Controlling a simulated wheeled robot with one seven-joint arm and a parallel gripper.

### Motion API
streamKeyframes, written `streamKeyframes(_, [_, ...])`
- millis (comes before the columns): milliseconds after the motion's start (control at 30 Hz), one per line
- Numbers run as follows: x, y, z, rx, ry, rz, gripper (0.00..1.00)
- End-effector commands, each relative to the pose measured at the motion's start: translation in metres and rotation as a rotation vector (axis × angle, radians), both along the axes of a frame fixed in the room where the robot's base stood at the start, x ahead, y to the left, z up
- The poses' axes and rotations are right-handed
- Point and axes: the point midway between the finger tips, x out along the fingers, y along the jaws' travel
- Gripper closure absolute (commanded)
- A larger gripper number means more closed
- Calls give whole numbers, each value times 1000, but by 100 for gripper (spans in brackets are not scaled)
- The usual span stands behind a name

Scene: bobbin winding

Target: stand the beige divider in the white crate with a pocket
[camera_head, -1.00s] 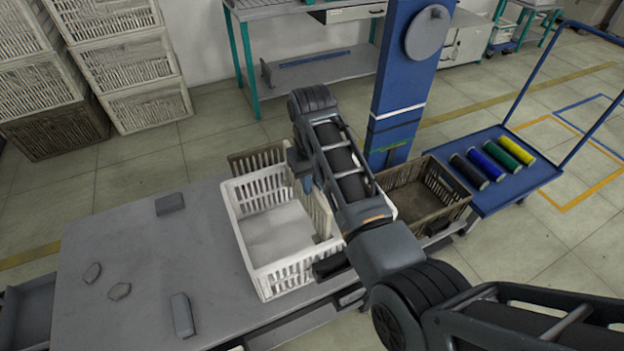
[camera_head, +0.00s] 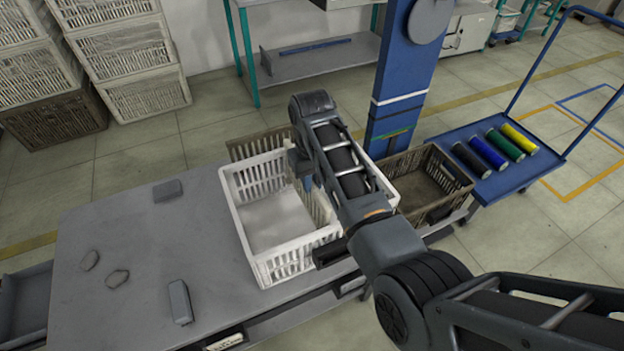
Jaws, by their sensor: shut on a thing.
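The white crate (camera_head: 298,262) stands on the grey table, open at the top, with slatted walls and a plain pale floor. My gripper (camera_head: 308,184) points down into its right half and is shut on the beige divider (camera_head: 321,206). The divider is upright and slatted, its visible part inside the crate near the right wall. My arm covers the divider's right side and much of the crate's right part. I cannot see whether the divider's lower edge touches the floor or sits in a pocket.
A brown crate (camera_head: 408,205) stands right of the white crate, and another brown crate (camera_head: 250,147) is behind it. Several small grey pieces lie on the table (camera_head: 130,235), mostly bare at left. A blue post (camera_head: 400,85) rises behind my arm. A blue cart (camera_head: 490,185) carries coloured spools.

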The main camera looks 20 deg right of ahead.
Motion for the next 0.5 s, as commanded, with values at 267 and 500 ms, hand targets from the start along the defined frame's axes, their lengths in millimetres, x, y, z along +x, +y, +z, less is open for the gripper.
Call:
streamKeyframes(267, [0,0,-25,0,1,0,100])
streamKeyframes(500, [0,0,-47,0,1,-1,100])
